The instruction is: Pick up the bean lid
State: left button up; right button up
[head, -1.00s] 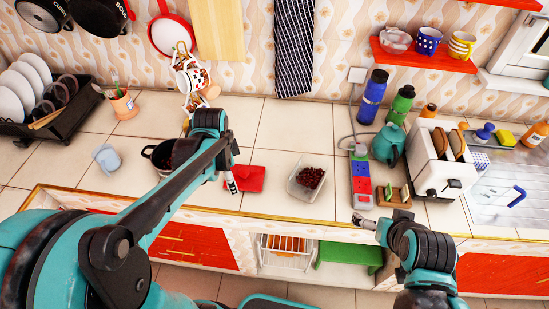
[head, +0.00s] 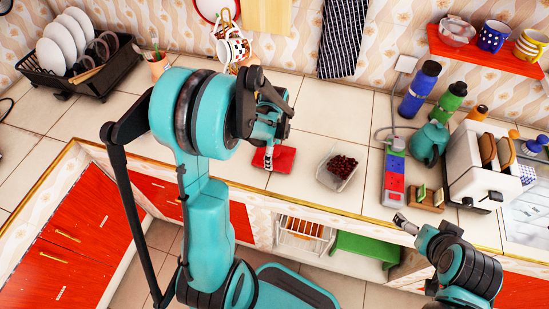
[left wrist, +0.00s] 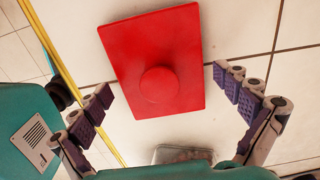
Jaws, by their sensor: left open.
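The bean lid (head: 284,158) is a flat red rectangle lying on the tiled counter, left of the clear container of dark beans (head: 338,170). In the left wrist view the lid (left wrist: 180,40) shows a round raised knob in its middle. My left gripper (head: 268,158) is over the lid, pointing down. In the left wrist view the left gripper (left wrist: 163,84) is open, its fingers spread on either side of the lid, with nothing between them gripped. My right gripper (head: 404,224) is at the counter's front edge, right of the beans; its finger opening is unclear.
A power strip (head: 395,180), teal kettle (head: 428,143) and toaster (head: 474,168) stand to the right. Mugs hang on a stand (head: 232,45) behind. A dish rack (head: 80,58) stands at the back left. Counter around the lid is mostly clear.

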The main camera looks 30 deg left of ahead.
pick_arm(q)
jog(key=c, duration=1.2)
jog(key=shift+s, duration=0.2)
jog(key=c, duration=0.4)
